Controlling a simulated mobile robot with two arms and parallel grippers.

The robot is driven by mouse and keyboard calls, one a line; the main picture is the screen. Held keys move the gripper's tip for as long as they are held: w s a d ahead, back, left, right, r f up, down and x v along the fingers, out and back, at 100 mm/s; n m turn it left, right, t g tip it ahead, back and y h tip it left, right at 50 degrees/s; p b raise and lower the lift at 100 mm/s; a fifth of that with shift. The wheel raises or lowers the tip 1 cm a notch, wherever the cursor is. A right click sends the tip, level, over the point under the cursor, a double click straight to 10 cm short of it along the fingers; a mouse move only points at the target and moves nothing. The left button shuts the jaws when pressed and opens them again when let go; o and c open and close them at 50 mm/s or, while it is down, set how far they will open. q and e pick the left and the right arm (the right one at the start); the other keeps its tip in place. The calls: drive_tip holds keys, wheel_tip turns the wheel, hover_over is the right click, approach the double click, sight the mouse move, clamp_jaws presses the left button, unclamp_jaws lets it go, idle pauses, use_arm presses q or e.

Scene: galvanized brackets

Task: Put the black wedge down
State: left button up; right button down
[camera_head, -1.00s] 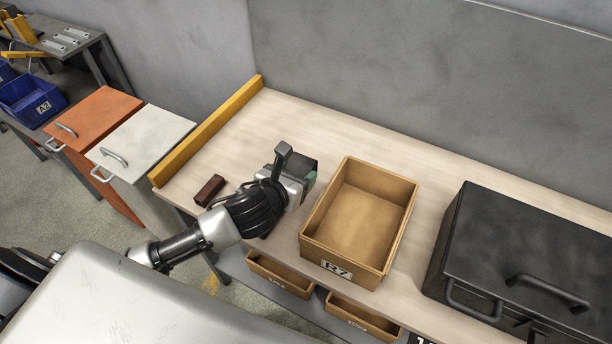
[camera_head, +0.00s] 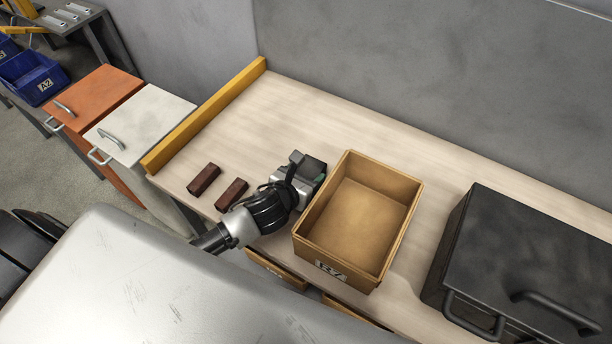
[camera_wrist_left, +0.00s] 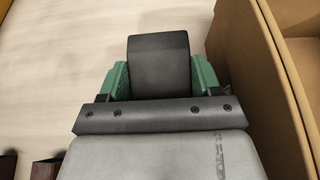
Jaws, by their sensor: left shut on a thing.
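The black wedge (camera_wrist_left: 159,65) is between the green fingers of my left gripper (camera_wrist_left: 159,80), which is shut on it, in the left wrist view. In the head view, my left gripper (camera_head: 316,178) is at the left side of the tan box, over the wooden bench top (camera_head: 300,110). The wedge (camera_head: 313,166) shows there as a dark shape at the gripper's front. I cannot tell whether its underside touches the bench. My right gripper is not in view.
The open, empty tan box (camera_head: 357,215) labelled R7 stands close to the right of the gripper. Two dark red blocks (camera_head: 204,179) (camera_head: 231,194) lie to its left. A black lidded case (camera_head: 530,250) stands farther right. A yellow rail (camera_head: 207,116) edges the bench's left end. The bench behind is clear.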

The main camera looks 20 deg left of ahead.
use_arm(q)
drive_tip(key=shift+f, duration=0.1)
drive_tip(key=shift+f, duration=0.2)
drive_tip(key=o, duration=1.2)
